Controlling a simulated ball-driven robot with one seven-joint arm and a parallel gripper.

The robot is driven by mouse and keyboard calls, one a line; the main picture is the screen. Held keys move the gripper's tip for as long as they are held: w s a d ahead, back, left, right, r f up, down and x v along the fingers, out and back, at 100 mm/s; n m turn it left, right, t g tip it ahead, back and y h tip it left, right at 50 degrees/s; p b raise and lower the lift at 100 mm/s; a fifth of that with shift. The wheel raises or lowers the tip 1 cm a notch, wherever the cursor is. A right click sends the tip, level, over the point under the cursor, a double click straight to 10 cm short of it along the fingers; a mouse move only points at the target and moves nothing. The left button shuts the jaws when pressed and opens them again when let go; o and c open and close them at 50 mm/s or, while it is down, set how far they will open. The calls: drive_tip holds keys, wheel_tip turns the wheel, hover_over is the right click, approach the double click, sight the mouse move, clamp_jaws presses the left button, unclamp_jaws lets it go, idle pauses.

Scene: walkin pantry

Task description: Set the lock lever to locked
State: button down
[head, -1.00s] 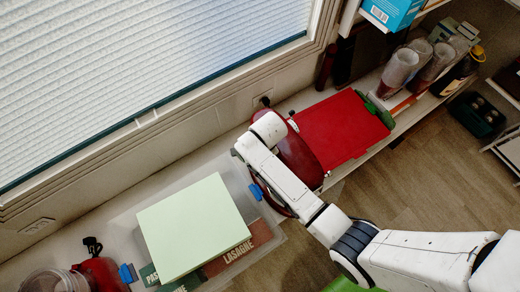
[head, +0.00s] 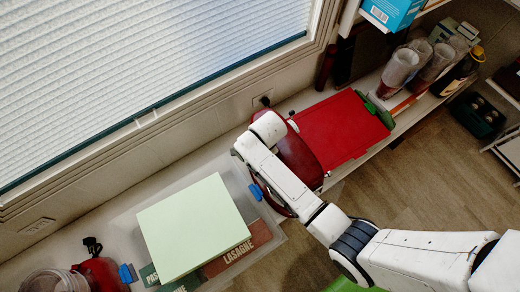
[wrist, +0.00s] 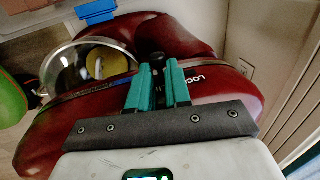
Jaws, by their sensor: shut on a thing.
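A dark red stand mixer (head: 299,158) stands on the counter below the window, partly covered by my arm. In the wrist view the mixer body (wrist: 60,130) fills the middle, with a shiny metal bowl (wrist: 65,65) at its left. White lettering starting "LOC" (wrist: 195,79) shows just right of the fingers. My gripper (wrist: 162,70) has its teal fingers close together against the mixer's side, shut on the lock lever. The lever is almost wholly hidden between the fingers, so its setting cannot be read. In the head view my arm hides the fingers.
A clear bin (head: 125,225) with blue clips, a pale green box (head: 193,226) and a lasagne box (head: 240,250) stands left of the mixer. A red board (head: 343,130) lies right of it. Cups (head: 402,65) and a bottle (head: 458,74) stand farther right. Wall and window are behind.

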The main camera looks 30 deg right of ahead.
drive_tip(key=shift+w, duration=1.25)
drive_tip(key=c, duration=1.1)
unclamp_jaws()
drive_tip(key=shift+o, duration=0.2)
wheel_tip(320, 180, up, 11)
drive_tip(key=s+p, duration=0.2)
drive_tip(key=shift+f, duration=0.2)
